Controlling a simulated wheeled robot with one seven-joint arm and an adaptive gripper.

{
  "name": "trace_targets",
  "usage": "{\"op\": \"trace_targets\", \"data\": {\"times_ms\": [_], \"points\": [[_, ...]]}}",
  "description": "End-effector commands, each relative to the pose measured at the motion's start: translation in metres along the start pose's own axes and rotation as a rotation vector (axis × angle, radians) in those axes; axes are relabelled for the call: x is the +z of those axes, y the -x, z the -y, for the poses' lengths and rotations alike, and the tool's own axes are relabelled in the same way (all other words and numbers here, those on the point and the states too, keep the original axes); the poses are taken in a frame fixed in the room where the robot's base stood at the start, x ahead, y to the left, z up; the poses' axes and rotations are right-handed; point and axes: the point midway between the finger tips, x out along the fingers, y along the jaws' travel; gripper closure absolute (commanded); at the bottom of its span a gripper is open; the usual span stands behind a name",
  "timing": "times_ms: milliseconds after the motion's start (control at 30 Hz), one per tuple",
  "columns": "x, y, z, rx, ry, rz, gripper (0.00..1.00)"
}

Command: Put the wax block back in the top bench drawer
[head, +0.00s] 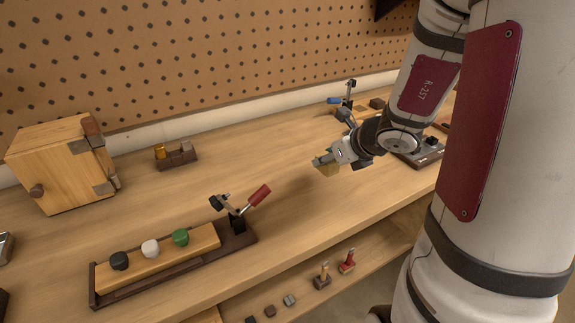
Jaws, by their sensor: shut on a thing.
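The wax block, a small dull-yellow block (327,169), is at the tips of my gripper (331,158). My gripper is shut on it and holds it over the middle of the bench (265,165). I cannot tell whether the block is clear of the bench top. The gripper hides part of it. Below the bench's front edge, a wooden surface (375,245) holds small items; I cannot tell whether it is the open top drawer or a shelf.
A toggle clamp with a red handle (259,196) stands on a dark-based fixture with black, white and green knobs (150,248). A wooden box (62,165) is at the left. Small tools with yellow (324,271) and red handles (348,258) stand below the front edge. The bench's middle is clear.

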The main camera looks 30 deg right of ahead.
Motion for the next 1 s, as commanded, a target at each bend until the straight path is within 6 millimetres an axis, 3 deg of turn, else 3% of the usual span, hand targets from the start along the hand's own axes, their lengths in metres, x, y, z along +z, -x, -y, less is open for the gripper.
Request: {"op": "trace_targets", "data": {"times_ms": [100, 267, 800, 1000], "points": [[-0.021, 0.003, 0.019, -0.026, -0.029, 0.004, 1.00], [-0.026, 0.002, 0.029, -0.035, -0.038, 0.008, 1.00], [0.046, -0.085, 0.073, -0.035, -0.037, 0.007, 1.00], [0.063, -0.105, 0.083, -0.035, -0.037, 0.008, 1.00]]}}
